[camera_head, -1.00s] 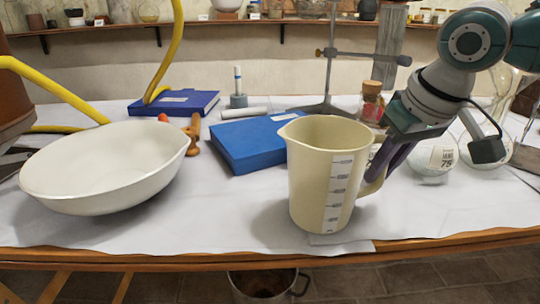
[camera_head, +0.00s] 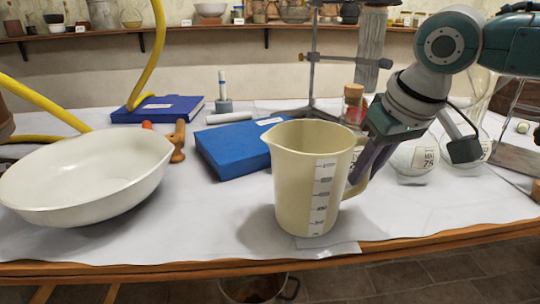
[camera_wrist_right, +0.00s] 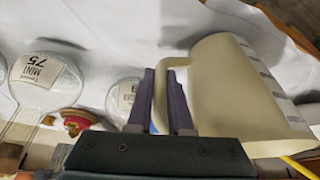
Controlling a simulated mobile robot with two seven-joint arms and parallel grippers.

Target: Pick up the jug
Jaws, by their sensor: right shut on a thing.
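The cream jug (camera_head: 300,185) stands upright near the front edge of the table, its spout to the left and a measuring scale on its side. I see no clear gap under it. Its handle is on the right. My right gripper (camera_head: 358,182) reaches in from the right and is shut on that handle. In the right wrist view, the two purple fingers (camera_wrist_right: 161,85) lie on both sides of the jug's handle (camera_wrist_right: 160,115), and the jug's body (camera_wrist_right: 235,95) is to the right. My left gripper is not in view.
A white bowl (camera_head: 85,180) stands at left. A blue book (camera_head: 228,150) lies behind the jug. A stand (camera_head: 312,70), a corked jar (camera_head: 353,105) and glass flasks (camera_head: 415,160) are behind and right of it. The table's front edge (camera_head: 200,270) is close.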

